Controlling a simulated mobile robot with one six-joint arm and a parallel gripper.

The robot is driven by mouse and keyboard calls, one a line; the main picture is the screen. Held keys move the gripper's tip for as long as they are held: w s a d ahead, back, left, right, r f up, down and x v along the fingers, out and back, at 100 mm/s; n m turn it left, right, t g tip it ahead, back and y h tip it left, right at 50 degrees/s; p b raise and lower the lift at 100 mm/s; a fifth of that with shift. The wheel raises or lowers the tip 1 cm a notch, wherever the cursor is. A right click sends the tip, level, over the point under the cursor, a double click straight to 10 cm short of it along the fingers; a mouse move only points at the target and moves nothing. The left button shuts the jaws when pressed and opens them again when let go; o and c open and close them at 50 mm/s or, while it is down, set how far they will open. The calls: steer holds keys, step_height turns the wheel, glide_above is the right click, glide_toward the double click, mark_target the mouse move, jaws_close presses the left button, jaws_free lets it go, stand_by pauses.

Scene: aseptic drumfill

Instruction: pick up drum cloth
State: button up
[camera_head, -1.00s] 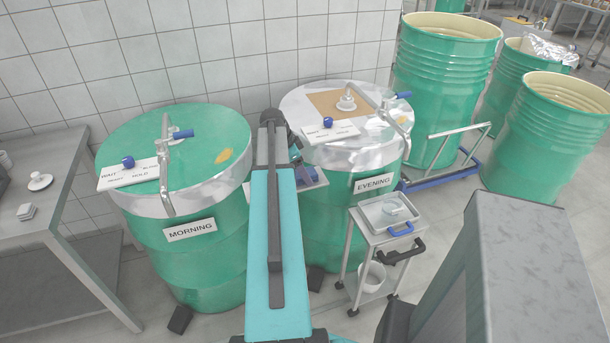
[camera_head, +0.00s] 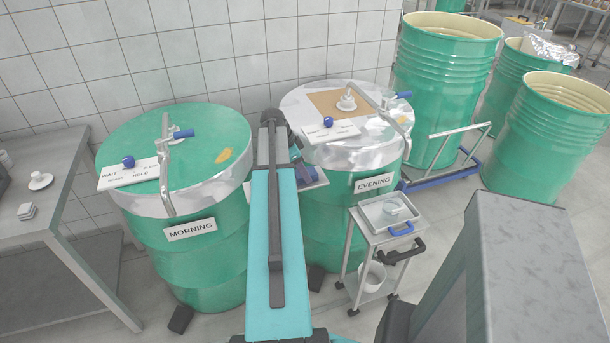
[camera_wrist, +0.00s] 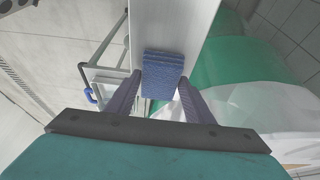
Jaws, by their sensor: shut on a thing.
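The drum cloth is a folded blue textured pad (camera_wrist: 163,72), seen in the wrist view at the upper middle. My gripper (camera_wrist: 160,92) has its two dark fingers on either side of the cloth and is shut on it. A pale narrow shelf (camera_wrist: 172,28) lies beneath and beyond the cloth; I cannot tell whether the cloth still touches it. In the head view my arm reaches between the two drums and hides most of the gripper and cloth.
The MORNING drum (camera_head: 200,260) stands left of my arm and the EVENING drum (camera_head: 335,220) right, both lidded. A small trolley (camera_head: 378,238) stands in front of the EVENING drum. A grey table (camera_head: 40,190) is at the left, and open green drums (camera_head: 445,90) stand at the right.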

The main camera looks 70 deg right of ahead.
step_height(320, 180, up, 10)
steer(key=b, duration=0.2)
stand_by(0.8)
stand_by(0.4)
